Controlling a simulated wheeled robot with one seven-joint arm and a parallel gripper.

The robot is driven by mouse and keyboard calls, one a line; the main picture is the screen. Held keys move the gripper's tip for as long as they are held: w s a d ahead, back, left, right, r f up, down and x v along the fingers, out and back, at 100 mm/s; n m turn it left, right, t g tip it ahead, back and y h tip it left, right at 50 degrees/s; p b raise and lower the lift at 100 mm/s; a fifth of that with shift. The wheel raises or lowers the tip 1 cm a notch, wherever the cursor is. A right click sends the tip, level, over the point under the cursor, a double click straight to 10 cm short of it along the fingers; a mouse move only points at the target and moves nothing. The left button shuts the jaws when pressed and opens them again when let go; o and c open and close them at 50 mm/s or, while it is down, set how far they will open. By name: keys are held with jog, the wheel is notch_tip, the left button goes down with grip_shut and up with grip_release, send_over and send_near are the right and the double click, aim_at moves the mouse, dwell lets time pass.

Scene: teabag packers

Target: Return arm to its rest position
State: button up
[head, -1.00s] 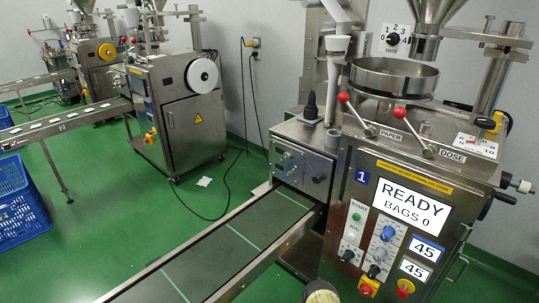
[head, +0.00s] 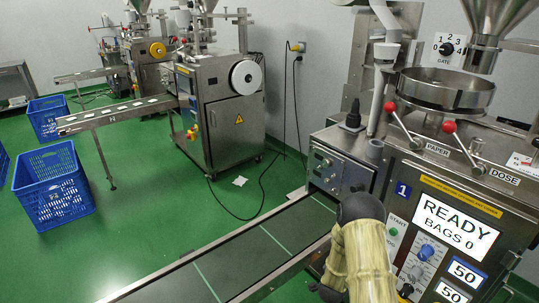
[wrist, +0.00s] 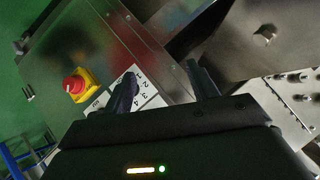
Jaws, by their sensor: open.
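My arm (head: 362,258), in a straw-coloured sleeve with a dark joint at its top, rises at the bottom of the head view in front of the packing machine's panel. My gripper (wrist: 163,85) shows in the wrist view with its two dark fingers apart and nothing between them. The left finger partly covers a white numbered dial plate (wrist: 149,98). A red button on a yellow base (wrist: 75,85) lies to the left of the fingers. The gripper's fingers cannot be made out in the head view.
The packing machine (head: 455,195) reads READY, BAGS 0, with 50 on both small displays. Its conveyor (head: 235,255) runs to the lower left. A blue crate (head: 55,190) stands on the open green floor (head: 140,240). Another machine (head: 222,110) stands behind.

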jog(key=s+a+r+n+g+y, duration=0.1)
jog(key=a+r+n+y, duration=0.3)
jog(key=r, duration=0.6)
jog(key=s+a+r+n+g, duration=0.2)
jog(key=s+r+n, duration=0.1)
jog(key=s+r, duration=0.4)
jog(key=s+a+r+n+g+y, duration=0.1)
jog(key=s+a+r+n+g, duration=0.2)
jog(key=s, duration=0.7)
jog(key=s+a+r+n+g, duration=0.1)
jog(key=s+r+n, duration=0.2)
jog(key=s+r, duration=0.45)
notch_tip(320, 180, up, 18)
jog(key=p, duration=1.9)
jog(key=shift+s+a+r, duration=0.15)
jog(key=shift+s+r, duration=0.1)
